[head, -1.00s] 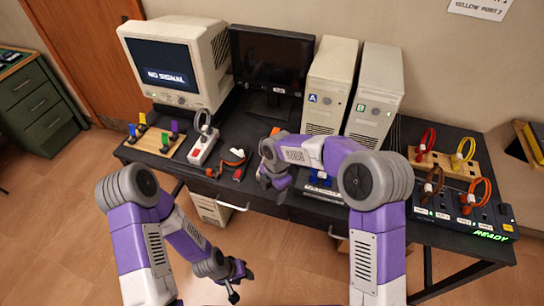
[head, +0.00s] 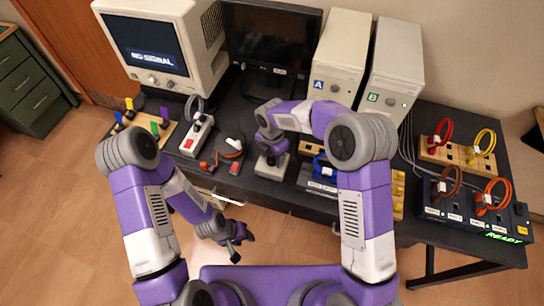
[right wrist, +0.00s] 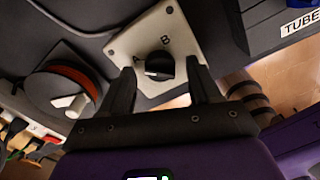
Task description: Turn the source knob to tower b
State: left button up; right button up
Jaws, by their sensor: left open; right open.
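The source knob (right wrist: 159,65) is a round black knob on a beige plate (right wrist: 122,46) marked A and B. Its white pointer line points left, nearer the A side than the B. In the head view the plate (head: 265,170) lies on the black table, with the knob hidden by my right gripper (head: 271,152). In the right wrist view my right gripper (right wrist: 160,68) is open, one finger on each side of the knob; contact cannot be told. Tower B (head: 392,75) stands right of tower A (head: 338,58). My left gripper (head: 238,248) is open and empty, in front of the table.
A beige monitor (head: 160,50) reads NO SIGNAL; a dark monitor (head: 270,50) stands beside it. A power strip (head: 197,135) and an orange-banded round item (head: 232,146) lie left of the plate. A TUBE-labelled box (head: 322,187) is to the right, close to my right arm.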

jog(key=shift+f, duration=0.35)
jog(key=c, duration=1)
